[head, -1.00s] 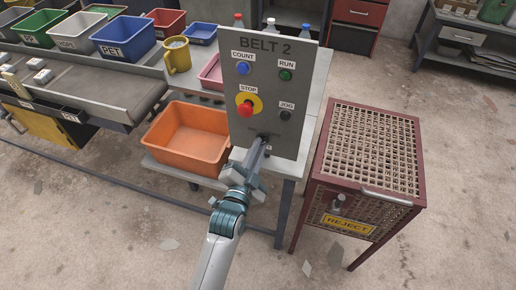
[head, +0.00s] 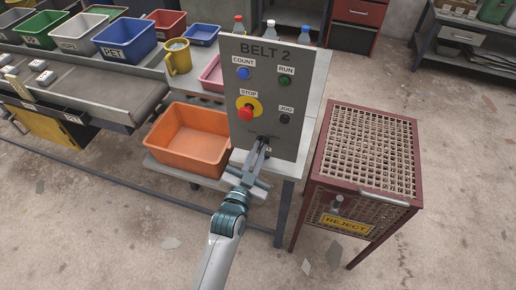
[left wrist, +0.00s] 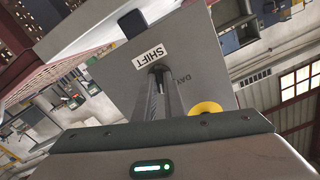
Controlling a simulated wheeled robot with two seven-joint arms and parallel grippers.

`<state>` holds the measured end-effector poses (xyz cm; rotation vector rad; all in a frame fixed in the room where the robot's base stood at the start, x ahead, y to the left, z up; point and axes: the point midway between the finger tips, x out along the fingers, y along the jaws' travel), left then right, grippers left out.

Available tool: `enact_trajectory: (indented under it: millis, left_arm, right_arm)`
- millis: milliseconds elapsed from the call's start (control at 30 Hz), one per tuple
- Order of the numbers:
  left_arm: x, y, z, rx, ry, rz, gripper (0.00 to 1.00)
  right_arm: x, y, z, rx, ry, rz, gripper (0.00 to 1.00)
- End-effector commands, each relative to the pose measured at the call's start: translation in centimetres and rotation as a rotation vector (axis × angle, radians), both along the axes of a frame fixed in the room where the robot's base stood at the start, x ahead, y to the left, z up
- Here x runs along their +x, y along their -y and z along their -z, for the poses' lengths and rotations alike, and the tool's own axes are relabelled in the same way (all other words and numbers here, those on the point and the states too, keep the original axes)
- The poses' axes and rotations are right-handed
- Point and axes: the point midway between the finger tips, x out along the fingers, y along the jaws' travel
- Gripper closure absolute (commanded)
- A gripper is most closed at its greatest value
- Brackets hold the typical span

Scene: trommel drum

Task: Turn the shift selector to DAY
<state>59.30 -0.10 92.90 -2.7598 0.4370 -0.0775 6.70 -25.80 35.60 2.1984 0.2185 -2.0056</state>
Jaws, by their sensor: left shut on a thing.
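The grey BELT 2 control panel (head: 290,95) stands upright at the table's edge in the head view. The shift selector (left wrist: 157,70) is a dark knob at the panel's bottom, by the SHIFT label (left wrist: 150,56) in the left wrist view. The DAY mark (left wrist: 182,78) is beside it. My left gripper (head: 264,143) is shut on the selector. Its fingers hide most of the knob, so its pointing direction cannot be told. My right gripper is in neither view.
The red STOP button (head: 246,113), blue COUNT button (head: 243,73), green RUN button (head: 284,81) and dark JOG button (head: 285,118) sit above the selector. An orange bin (head: 180,160) is left of the panel. A red mesh REJECT cage (head: 368,150) stands at right.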

Motion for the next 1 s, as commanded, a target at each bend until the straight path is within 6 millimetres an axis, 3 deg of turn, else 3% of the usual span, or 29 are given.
enact_trajectory:
  millis: [1000]
  left_arm:
    - [0.0, 0.1, 0.0, -0.9, -0.293, 0.0, 1.0]
  right_arm:
    - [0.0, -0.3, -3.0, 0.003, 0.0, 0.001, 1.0]
